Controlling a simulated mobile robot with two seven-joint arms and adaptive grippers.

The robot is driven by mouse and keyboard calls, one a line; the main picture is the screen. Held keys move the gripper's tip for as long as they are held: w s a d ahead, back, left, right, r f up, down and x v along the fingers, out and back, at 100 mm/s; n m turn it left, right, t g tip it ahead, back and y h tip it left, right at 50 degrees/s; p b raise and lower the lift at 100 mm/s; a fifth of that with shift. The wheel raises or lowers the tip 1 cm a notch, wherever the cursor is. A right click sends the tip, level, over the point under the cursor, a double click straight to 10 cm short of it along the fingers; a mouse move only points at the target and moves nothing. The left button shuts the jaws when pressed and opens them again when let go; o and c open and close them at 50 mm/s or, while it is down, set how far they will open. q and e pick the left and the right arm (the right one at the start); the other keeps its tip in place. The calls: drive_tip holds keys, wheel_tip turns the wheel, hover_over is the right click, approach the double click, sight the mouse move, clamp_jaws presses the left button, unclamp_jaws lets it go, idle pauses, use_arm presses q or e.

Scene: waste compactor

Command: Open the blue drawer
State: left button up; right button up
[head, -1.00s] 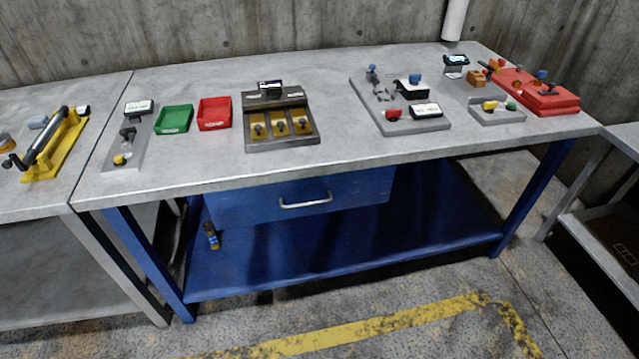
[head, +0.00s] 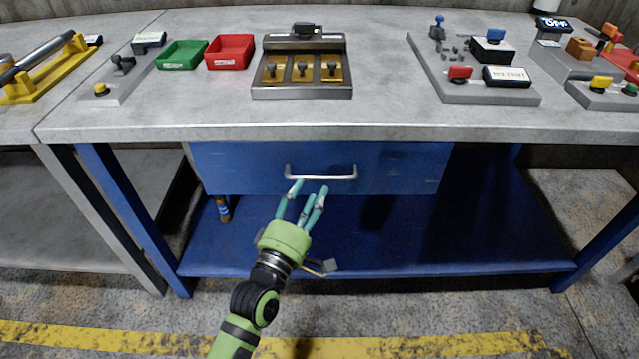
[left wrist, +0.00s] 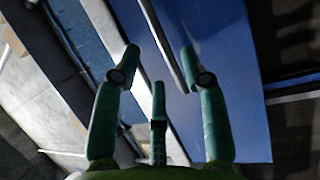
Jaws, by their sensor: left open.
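The blue drawer (head: 400,167) hangs under the grey tabletop, its front flush below the table edge. Its silver bar handle (head: 321,176) runs level across the front. My left gripper (head: 308,186) is open and empty, its teal fingertips just below and in front of the handle's left half in the head view. The left wrist view shows the open fingers (left wrist: 159,52) with a pale bar, likely the handle (left wrist: 165,45), running between them against the blue surface. I cannot tell whether any finger touches it. My right gripper is not in view.
The grey tabletop (head: 390,122) overhangs above the drawer. It carries a green bin (head: 182,55), a red bin (head: 230,52) and several switch panels. A blue lower shelf (head: 450,240) lies below, with a small bottle (head: 223,209) at its left.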

sight(319, 178)
use_arm(q)
drive_tip(key=x, duration=0.5)
drive_tip(key=shift+w+d, duration=0.15)
drive_tip(key=shift+w, duration=0.25)
clamp_jaws()
